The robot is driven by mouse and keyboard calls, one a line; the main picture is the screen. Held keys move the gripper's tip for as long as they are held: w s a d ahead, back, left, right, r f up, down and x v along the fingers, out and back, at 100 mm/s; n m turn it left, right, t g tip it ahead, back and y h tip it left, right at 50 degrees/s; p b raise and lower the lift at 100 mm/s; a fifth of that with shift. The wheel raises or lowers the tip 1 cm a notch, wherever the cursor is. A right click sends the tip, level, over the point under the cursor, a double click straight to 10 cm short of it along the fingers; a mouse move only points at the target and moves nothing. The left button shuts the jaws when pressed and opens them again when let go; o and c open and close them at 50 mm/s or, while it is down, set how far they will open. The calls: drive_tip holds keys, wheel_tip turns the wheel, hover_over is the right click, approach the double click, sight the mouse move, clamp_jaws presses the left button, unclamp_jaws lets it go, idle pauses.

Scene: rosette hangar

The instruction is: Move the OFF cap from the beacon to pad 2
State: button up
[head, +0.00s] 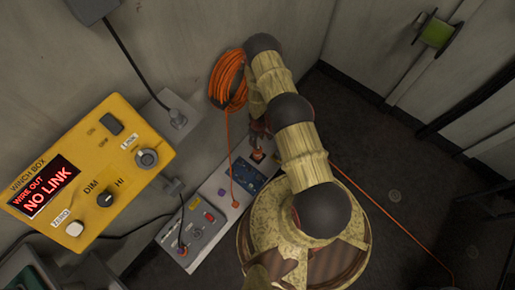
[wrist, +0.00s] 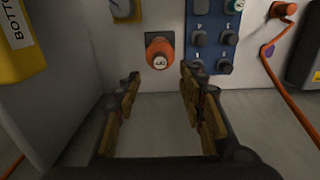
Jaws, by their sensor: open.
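An orange round cap (wrist: 159,52) with a small white label sits on an upright pale panel in the wrist view. The lettering is too small to read, so I cannot tell if it is the OFF cap. An orange item also shows beside my arm in the head view (head: 258,155). My gripper (wrist: 160,82) is open and empty, with its fingers to either side below the cap and not touching it. In the head view it is mostly hidden behind the arm. I cannot make out a marking for pad 2.
A blue panel (wrist: 212,30) with several dark knobs is right of the cap. An orange cable (wrist: 284,85) hangs further right. A yellow winch box (head: 85,165) reading NO LINK is at left in the head view. Coiled orange cable (head: 228,80) hangs on the wall.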

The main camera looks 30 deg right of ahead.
wheel_tip(320, 180, down, 9)
drive_tip(key=b, duration=0.7)
drive_tip(key=shift+r+b, duration=0.1)
drive_tip(key=shift+b, duration=0.2)
drive_tip(key=shift+c, duration=0.3)
idle(0.7)
clamp_jaws()
idle(0.4)
drive_tip(key=shift+r, duration=0.1)
idle(0.4)
drive_tip(key=shift+r+p, duration=2.45)
drive_tip(key=shift+r, duration=0.45)
drive_tip(key=shift+s+a+f, duration=0.1)
drive_tip(key=shift+s+a+f+m, duration=0.6)
drive_tip(key=shift+s+a+f, duration=0.4)
drive_tip(key=shift+s, duration=0.1)
